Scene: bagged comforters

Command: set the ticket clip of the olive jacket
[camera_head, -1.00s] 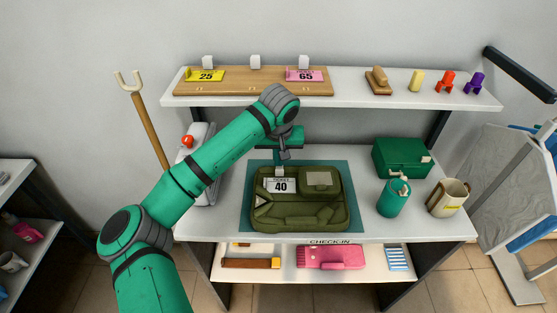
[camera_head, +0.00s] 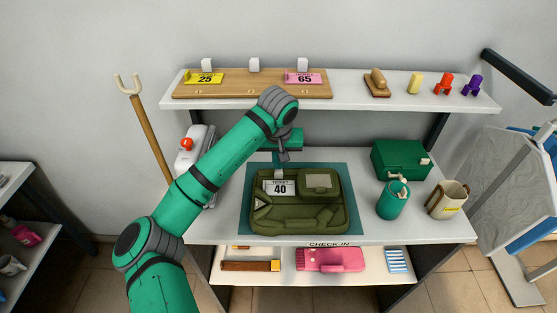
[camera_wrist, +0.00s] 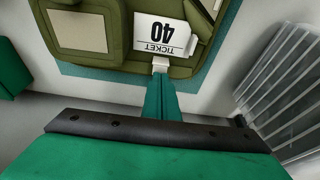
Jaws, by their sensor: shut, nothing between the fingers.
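The olive jacket (camera_head: 300,215) lies folded on a teal mat (camera_head: 356,222) on the counter. A white ticket (camera_head: 280,188) reading 40 lies on its upper left part; it also shows upside down in the wrist view (camera_wrist: 165,35). A small pale clip (camera_wrist: 160,65) sits at the ticket's edge by the jacket's far edge. My gripper (camera_head: 279,162) points down at that edge. In the wrist view my shut fingers (camera_wrist: 161,80) reach the clip and hide part of it. They appear to touch or nearly touch it; I cannot tell which. The fingers hold nothing.
A green box (camera_head: 400,160), a green canister (camera_head: 393,202) and a cream mug (camera_head: 446,200) stand right of the mat. A white device with a red knob (camera_head: 187,145) stands left, behind my arm. The upper shelf (camera_head: 350,90) overhangs the back, holding a ticket board (camera_head: 255,90).

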